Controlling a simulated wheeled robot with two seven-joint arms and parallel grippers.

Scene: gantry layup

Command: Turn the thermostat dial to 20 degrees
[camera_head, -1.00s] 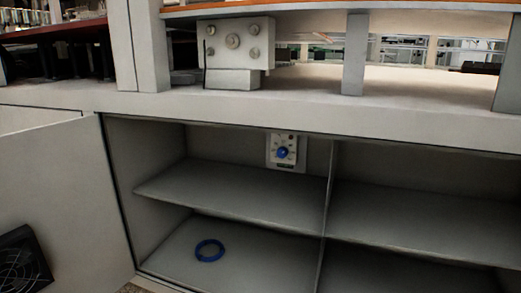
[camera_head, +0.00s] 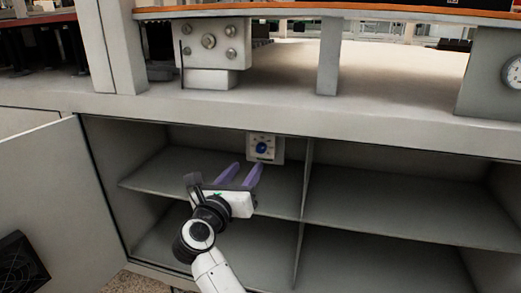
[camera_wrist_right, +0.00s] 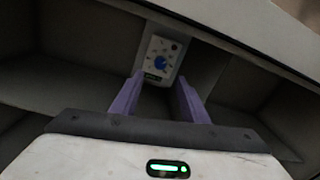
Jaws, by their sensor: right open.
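The thermostat (camera_head: 275,150) is a small pale box on the back wall of the open cabinet, above the upper shelf and left of the divider. Its round blue dial (camera_head: 261,148) sits at its middle; the scale marks are too small to read. In the right wrist view the dial (camera_wrist_right: 160,62) shows between and beyond the fingers. My right gripper (camera_head: 243,170) is open and empty, its two purple fingers pointing at the thermostat from below and in front, apart from the dial. My left gripper is not in view.
The upper shelf (camera_head: 390,205) lies below the thermostat, and a vertical divider (camera_head: 304,190) stands just right of it. The cabinet's front top edge (camera_head: 370,133) runs above.

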